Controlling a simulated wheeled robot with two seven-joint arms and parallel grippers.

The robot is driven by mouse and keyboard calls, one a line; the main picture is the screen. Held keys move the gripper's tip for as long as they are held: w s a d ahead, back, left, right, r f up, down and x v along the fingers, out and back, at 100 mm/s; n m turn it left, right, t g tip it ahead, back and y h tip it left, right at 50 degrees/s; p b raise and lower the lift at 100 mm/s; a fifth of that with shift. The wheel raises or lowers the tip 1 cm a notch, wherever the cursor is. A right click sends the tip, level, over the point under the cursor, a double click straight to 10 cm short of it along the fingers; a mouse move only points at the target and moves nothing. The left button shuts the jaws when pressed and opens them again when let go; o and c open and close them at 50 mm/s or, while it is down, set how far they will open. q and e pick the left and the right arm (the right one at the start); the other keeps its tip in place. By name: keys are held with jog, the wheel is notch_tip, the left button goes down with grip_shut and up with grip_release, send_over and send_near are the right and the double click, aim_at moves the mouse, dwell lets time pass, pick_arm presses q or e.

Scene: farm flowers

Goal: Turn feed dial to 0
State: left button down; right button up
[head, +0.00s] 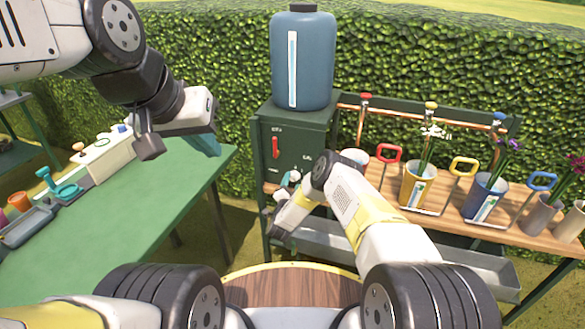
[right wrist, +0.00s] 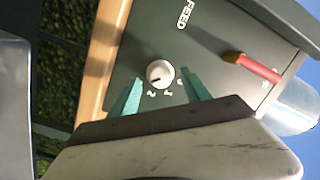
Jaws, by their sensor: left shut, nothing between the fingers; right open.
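The feed dial (right wrist: 159,73) is a small round white knob on the dark green panel marked FEED (right wrist: 186,14). Small numerals sit beside it; a 2 and a 1 are readable. A short dark mark on the knob appears to point toward the 2. My right gripper (right wrist: 161,76) is open, its teal fingertips on either side of the knob; I cannot tell whether they touch it. In the head view my right gripper (head: 284,190) is at the cabinet front, and the dial is hard to make out. My left gripper (head: 203,142) is shut and empty, above the green table.
A red lever (head: 275,147) is on the green cabinet (head: 300,118), near the dial; it also shows in the right wrist view (right wrist: 255,66). A blue tank (head: 312,60) stands on top. Flower buckets (head: 418,186) stand on the wooden bench to the right. The green table (head: 130,215) is at left.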

jog(key=shift+w+d, duration=0.15)
jog(key=shift+w, duration=0.65)
grip_shut()
